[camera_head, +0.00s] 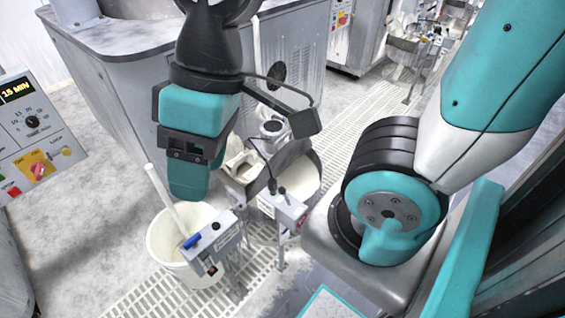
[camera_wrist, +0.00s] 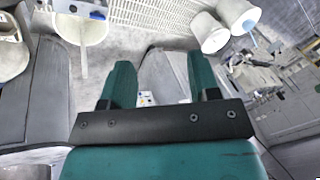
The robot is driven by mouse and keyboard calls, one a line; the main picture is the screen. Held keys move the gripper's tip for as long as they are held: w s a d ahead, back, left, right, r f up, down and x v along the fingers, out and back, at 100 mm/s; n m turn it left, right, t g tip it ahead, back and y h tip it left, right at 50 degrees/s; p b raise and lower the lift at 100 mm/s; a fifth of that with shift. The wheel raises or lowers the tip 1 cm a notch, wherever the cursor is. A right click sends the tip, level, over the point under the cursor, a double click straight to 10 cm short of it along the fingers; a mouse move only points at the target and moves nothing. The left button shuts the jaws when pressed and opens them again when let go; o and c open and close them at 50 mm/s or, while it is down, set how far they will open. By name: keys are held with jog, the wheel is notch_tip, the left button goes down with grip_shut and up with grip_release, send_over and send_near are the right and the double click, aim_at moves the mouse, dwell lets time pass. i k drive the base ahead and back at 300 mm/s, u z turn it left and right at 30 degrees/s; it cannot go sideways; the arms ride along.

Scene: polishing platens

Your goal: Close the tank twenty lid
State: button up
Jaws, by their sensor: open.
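My gripper (camera_head: 196,172) hangs in the upper middle of the head view, above a white bucket and beside small grey vessels. In the wrist view its two teal fingers (camera_wrist: 160,82) stand apart with nothing between them. A grey round vessel with a pale inside (camera_head: 306,178) stands right of the gripper in the head view, partly covered by it and by a small grey box (camera_head: 290,209). It may be a tank, but I can read no number twenty. I cannot make out which part is its lid, or whether that lid is open.
A white bucket (camera_head: 165,246) with a pale stick stands below my gripper, next to a grey box with a blue switch (camera_head: 212,246). A large grey machine (camera_head: 130,75) stands behind. A control panel (camera_head: 32,130) is at left. White floor grating (camera_head: 365,125) runs between the machines.

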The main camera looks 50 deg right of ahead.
aim_at(291, 152)
jog(key=k, duration=0.6)
jog(key=z, duration=0.6)
jog(key=i, duration=1.35)
jog(key=u, duration=0.35)
